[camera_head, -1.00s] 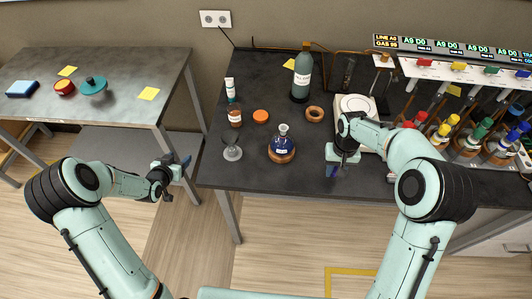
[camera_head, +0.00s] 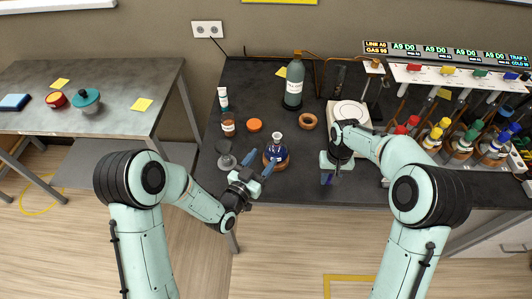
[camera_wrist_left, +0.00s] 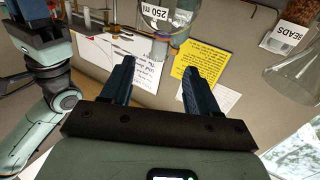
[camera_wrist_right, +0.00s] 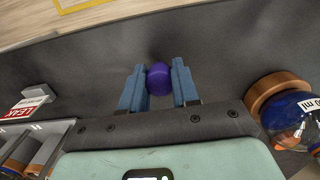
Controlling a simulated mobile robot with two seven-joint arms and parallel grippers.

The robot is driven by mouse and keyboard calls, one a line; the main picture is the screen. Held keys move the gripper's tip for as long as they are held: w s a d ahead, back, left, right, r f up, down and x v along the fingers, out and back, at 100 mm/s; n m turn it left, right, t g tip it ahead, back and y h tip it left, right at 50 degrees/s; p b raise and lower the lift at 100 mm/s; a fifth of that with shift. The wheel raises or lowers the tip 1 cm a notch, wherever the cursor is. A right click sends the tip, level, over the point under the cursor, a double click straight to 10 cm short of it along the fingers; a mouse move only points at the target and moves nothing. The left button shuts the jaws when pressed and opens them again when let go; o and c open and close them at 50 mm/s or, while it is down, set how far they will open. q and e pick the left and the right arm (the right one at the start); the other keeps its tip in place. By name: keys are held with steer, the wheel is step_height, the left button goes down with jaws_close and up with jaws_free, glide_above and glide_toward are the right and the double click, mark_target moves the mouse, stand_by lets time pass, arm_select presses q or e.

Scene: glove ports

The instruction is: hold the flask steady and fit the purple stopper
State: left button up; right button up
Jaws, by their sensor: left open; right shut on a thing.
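The round flask (camera_head: 276,152) with blue liquid stands upright on a cork ring (camera_head: 284,164) near the bench's front edge. Its neck is open. My left gripper (camera_head: 259,164) is open at the front left of the flask, fingers pointing toward it. In the left wrist view the gripper's fingers (camera_wrist_left: 172,58) are apart with nothing between them, and a round glass marked 250 ml (camera_wrist_left: 160,14) shows beyond. My right gripper (camera_head: 329,176) is right of the flask, pointing down. In the right wrist view the gripper (camera_wrist_right: 158,72) is shut on the purple stopper (camera_wrist_right: 158,80).
A clear glass piece (camera_head: 226,158) stands close left of the flask. A brown jar (camera_head: 228,124), orange lid (camera_head: 254,125), spare cork ring (camera_head: 308,121) and tall green bottle (camera_head: 293,84) stand behind. A white plate device (camera_head: 350,110) and colour-capped bottles are to the right.

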mark_target(279, 137)
arm_select(q)
steer(key=x, duration=1.1)
steer(key=shift+w+d, duration=0.15)
steer(key=shift+w, duration=0.2)
jaws_close()
steer(key=shift+o, duration=0.4)
jaws_free()
steer(key=v, duration=1.2)
steer(key=shift+c, duration=0.3)
